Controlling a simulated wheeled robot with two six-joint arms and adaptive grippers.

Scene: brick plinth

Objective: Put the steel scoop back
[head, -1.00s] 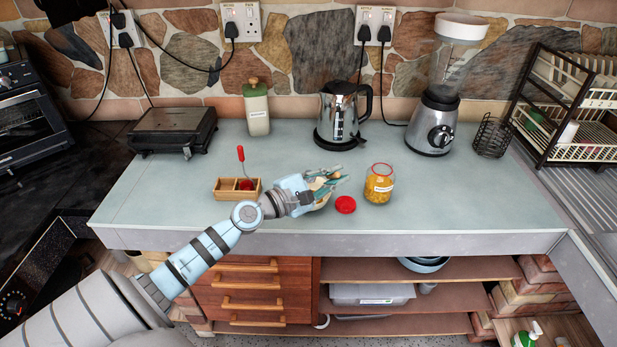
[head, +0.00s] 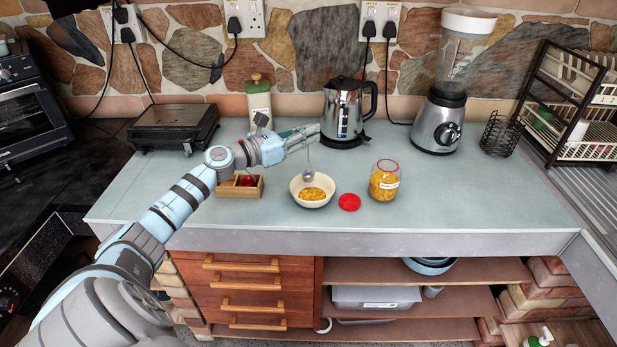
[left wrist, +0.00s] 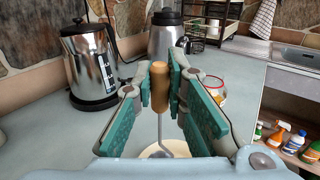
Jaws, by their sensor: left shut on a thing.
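The steel scoop (head: 308,173) hangs upright from my left gripper (head: 308,135), its bowl end low over the cream bowl (head: 298,198). I cannot tell if it touches the yellow food (head: 313,194) in it. In the left wrist view the jaws are shut on the scoop's wooden handle (left wrist: 160,92); its steel stem (left wrist: 160,130) runs down toward the bowl (left wrist: 150,153). A small wooden box (head: 258,188) with a red thing (head: 247,181) in it stands left of the bowl, partly hidden by my left arm. My right gripper is out of view.
A red lid (head: 349,203) and an open jar (head: 384,182) of yellow food stand right of the bowl. Behind are a kettle (head: 343,108), a cream bottle (head: 259,102) and a grill (head: 175,125). A blender (head: 438,122) stands at right. The right front counter is clear.

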